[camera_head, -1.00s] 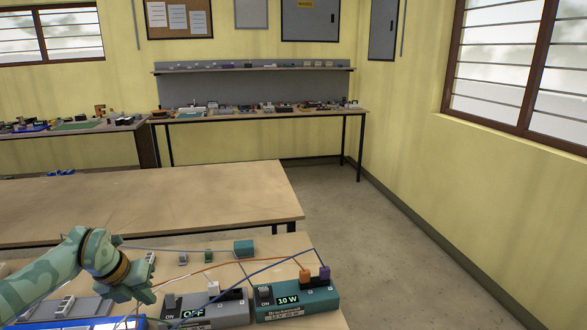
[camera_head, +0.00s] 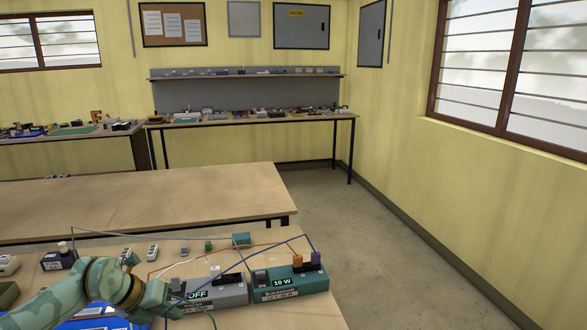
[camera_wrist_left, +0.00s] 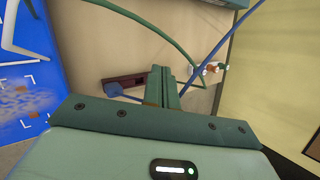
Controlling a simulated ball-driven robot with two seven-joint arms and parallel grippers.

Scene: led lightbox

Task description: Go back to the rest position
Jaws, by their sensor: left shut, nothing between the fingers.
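My left gripper (camera_head: 172,298) is low in the head view, at the end of my green patterned arm, over the front of the near table. It is just left of the grey box marked OFF (camera_head: 215,293). In the left wrist view its two green fingers (camera_wrist_left: 162,82) are together with nothing between them. Thin wires pass close to the fingers in that view; I cannot tell whether they touch. My right gripper is not in view.
A teal box marked 10 W (camera_head: 290,281) stands right of the grey box. A blue wire (camera_head: 250,258) arches over both. A blue panel (camera_wrist_left: 28,65) is at the left in the wrist view. Bare floor (camera_head: 380,270) lies right of the table (camera_head: 318,318).

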